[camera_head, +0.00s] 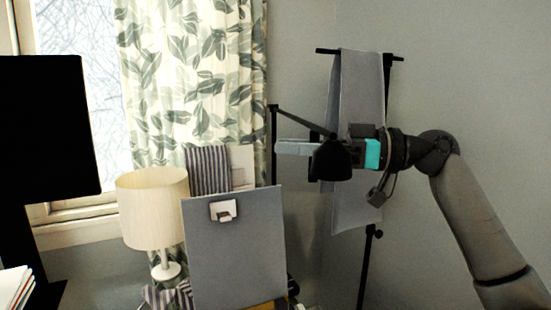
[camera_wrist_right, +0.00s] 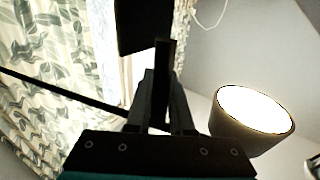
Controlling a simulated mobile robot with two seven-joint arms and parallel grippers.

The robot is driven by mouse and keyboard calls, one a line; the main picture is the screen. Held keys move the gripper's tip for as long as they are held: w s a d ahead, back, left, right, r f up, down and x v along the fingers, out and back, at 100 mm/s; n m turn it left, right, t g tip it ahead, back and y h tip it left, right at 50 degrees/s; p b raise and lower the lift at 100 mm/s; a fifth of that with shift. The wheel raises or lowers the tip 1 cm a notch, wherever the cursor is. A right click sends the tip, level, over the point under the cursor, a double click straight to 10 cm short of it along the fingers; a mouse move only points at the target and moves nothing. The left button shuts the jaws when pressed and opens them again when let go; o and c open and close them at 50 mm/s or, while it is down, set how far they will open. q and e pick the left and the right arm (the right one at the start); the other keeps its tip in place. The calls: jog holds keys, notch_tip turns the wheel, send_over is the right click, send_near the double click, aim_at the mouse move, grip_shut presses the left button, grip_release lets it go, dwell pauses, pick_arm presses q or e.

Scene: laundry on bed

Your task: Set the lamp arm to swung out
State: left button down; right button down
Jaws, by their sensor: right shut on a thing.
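A lamp with a thin black arm (camera_head: 303,121) stands in front of the grey wall. The arm slopes from the top of a black post (camera_head: 273,125) down to the right, toward a dark shade (camera_head: 333,162). In the right wrist view, a shade with a bright opening (camera_wrist_right: 255,112) is at the right, and a thin black bar (camera_wrist_right: 60,92) runs in from the left behind the fingers. My right gripper (camera_head: 284,147) is shut on a dark part of the lamp arm; the fingers (camera_wrist_right: 165,95) hide much of the grip. My left gripper is not in view.
A cream table lamp (camera_head: 152,208) and a grey board (camera_head: 235,250) stand below and left. A black panel (camera_head: 48,125) is at far left. A grey cloth hangs on a black rack (camera_head: 362,90) behind my right arm. Curtains (camera_head: 190,70) are at the back.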

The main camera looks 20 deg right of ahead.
jog(key=shift+s+f+g, duration=0.15)
jog(key=shift+s+g, duration=0.15)
jog(key=shift+s, duration=0.15)
jog(key=c, duration=1.2)
grip_release()
jog(key=shift+c, duration=0.2)
jog(key=shift+o, duration=0.7)
jog(key=shift+s+d+r, duration=0.1)
jog(key=shift+s+r, duration=0.2)
jog(key=shift+s, duration=0.05)
jog(key=o, duration=0.3)
jog(key=shift+d, duration=0.15)
jog(key=b+v, duration=0.2)
jog(key=v, duration=1.3)
jog(key=shift+f, duration=0.35)
